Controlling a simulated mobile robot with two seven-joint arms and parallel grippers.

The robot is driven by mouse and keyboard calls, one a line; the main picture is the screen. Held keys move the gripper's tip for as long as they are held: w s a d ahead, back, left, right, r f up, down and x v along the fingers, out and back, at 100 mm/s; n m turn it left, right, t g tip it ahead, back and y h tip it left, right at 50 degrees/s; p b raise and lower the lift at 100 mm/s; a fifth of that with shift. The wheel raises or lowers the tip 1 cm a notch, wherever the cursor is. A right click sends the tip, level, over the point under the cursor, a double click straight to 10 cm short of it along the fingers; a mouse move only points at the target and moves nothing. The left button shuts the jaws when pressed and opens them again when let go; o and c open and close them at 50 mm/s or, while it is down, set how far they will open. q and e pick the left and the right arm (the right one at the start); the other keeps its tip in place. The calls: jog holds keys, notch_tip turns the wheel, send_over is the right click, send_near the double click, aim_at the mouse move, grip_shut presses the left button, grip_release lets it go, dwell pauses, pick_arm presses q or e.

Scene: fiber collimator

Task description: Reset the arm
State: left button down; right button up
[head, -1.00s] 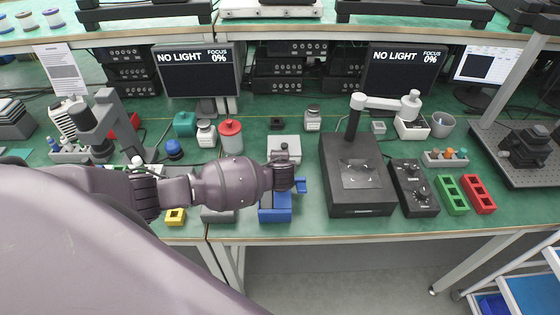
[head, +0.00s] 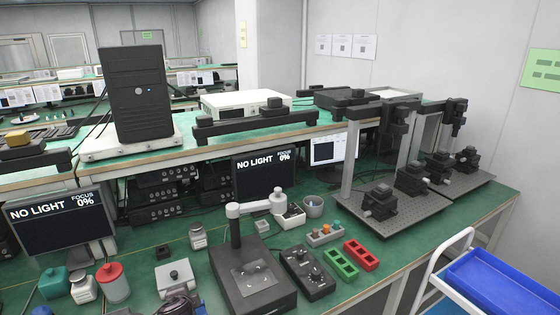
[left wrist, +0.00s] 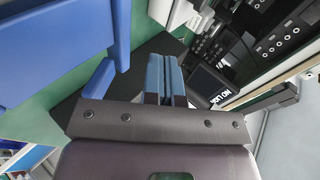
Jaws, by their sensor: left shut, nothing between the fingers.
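My left gripper (left wrist: 165,80) shows in the left wrist view with its blue fingers together and nothing between them. A blue box (left wrist: 50,55) stands to the left of the fingers, apart from them. In the head view only a dark bit of my left arm shows at the bottom edge, left of the black instrument box (head: 258,292); the gripper's fingers are out of that view. My right gripper is in neither view.
The green bench holds a red-capped bottle (head: 114,285), a black knob box (head: 307,272), green (head: 340,264) and red (head: 361,255) holders. Monitors (head: 264,176) read NO LIGHT. A cart with a blue tray (head: 505,275) stands at right.

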pick_arm(q)
jog(key=d+r+t+h, duration=0.1)
jog(key=d+r+h, duration=0.3)
jog(key=d, duration=0.3)
jog(key=s+d+r+n+t+h, duration=0.25)
jog(key=s+d+n, duration=0.2)
jog(key=s, duration=0.25)
jog(key=s+a+f+n+y, duration=0.1)
jog(key=s+a+f+n, duration=0.1)
jog(key=s, duration=0.5)
jog(key=s+a+f+n+g+y+b, duration=0.1)
jog(key=s+a+f, duration=0.3)
jog(key=s, duration=0.4)
jog(key=s+a+f+n+g+y+b, duration=0.1)
jog(key=s+a+f+n, duration=0.2)
jog(key=s, duration=0.5)
jog(key=shift+f+n, duration=0.25)
jog(key=shift+n, duration=0.1)
